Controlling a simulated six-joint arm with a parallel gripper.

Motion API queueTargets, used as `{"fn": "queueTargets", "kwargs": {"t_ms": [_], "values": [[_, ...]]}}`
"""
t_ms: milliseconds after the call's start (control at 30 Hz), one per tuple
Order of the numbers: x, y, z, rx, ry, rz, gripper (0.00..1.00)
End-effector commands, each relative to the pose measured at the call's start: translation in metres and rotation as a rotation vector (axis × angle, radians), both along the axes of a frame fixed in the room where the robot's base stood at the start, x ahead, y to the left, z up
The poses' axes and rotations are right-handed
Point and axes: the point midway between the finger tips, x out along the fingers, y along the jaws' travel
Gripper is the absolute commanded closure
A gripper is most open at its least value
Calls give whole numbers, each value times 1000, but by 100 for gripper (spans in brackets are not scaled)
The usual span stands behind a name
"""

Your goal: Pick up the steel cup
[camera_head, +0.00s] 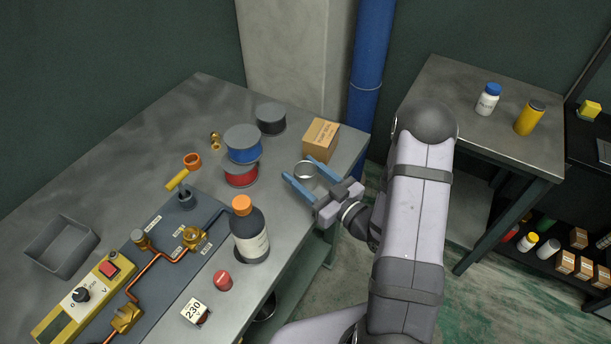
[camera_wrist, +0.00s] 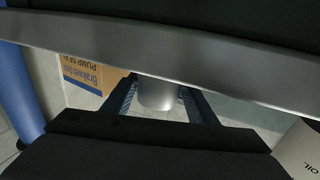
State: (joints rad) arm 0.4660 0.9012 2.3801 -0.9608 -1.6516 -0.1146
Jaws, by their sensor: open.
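The steel cup (camera_head: 304,170) stands on the metal workbench near its right edge, partly hidden behind my gripper's blue fingers. In the wrist view the steel cup (camera_wrist: 157,94) shows as a grey cylinder between the two fingers, its upper part cut off by a grey band across the picture. My gripper (camera_head: 309,170) is open, with one finger on each side of the cup. The fingers also show in the wrist view (camera_wrist: 158,100). I cannot tell whether either finger touches the cup.
A cardboard box (camera_head: 320,140) stands just behind the cup. A dark bottle with an orange cap (camera_head: 250,232) stands in front, to the left. Blue and red spools (camera_head: 242,155) and a black spool (camera_head: 270,119) stand to the left. The bench's middle (camera_head: 160,140) has free room.

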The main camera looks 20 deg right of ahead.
Motion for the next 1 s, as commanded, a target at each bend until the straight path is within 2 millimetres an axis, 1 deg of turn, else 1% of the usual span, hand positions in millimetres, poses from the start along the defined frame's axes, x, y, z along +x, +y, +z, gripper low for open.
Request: {"fn": "queueTargets", "kwargs": {"t_ms": [100, 267, 400, 567, 600, 667, 700, 733, 1000], "values": [[15, 8, 2, -1, 0, 5, 48], [29, 15, 0, -1, 0, 3, 48], [34, 17, -1, 0, 0, 1, 48], [34, 16, -1, 0, 1, 0, 48], [34, 16, -1, 0, 1, 0, 50], [34, 16, -1, 0, 1, 0, 64], [34, 16, -1, 0, 1, 0, 74], [34, 16, -1, 0, 1, 0, 80], [33, 16, -1, 0, 0, 0, 80]]}}
